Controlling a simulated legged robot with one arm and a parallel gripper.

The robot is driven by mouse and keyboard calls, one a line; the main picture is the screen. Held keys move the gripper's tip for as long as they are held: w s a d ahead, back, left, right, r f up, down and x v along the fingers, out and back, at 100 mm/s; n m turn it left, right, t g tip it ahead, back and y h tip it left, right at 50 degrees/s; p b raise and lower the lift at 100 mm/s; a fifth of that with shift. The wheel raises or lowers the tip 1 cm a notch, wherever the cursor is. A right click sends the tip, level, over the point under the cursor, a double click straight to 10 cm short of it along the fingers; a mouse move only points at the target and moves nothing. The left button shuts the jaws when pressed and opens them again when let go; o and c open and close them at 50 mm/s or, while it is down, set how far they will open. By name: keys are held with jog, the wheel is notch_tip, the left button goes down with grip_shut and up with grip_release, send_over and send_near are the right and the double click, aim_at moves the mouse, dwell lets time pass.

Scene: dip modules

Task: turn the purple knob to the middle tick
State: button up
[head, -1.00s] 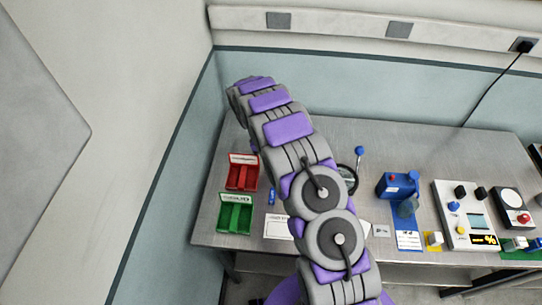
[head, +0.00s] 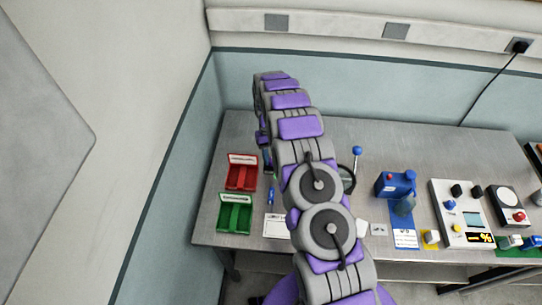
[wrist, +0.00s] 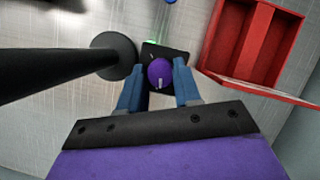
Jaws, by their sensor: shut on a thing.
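The purple knob (wrist: 159,73) shows in the wrist view, with a white pointer line toward the bottom of the picture. It sits on a small black unit (wrist: 151,54) with a green light (wrist: 151,43) at its far edge. My gripper (wrist: 158,82) has its two blue fingers on either side of the knob, shut on it. The tick marks are too small to make out. In the head view my arm hides the knob and most of the gripper.
A black post with a round base (wrist: 113,56) stands close left of the knob in the wrist view. An open red box (wrist: 252,42) is at right; it also shows in the head view (head: 241,176), with a green box (head: 234,214) before it. Instruments stand at right.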

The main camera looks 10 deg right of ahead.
jog(key=shift+m+y, duration=0.3)
jog(key=shift+m, duration=0.6)
jog(key=shift+w, duration=0.1)
jog(key=o, duration=1)
jog(key=p+v, duration=1)
jog(key=v, duration=0.7)
jog(key=shift+r, duration=0.1)
jog(key=shift+p, duration=0.35)
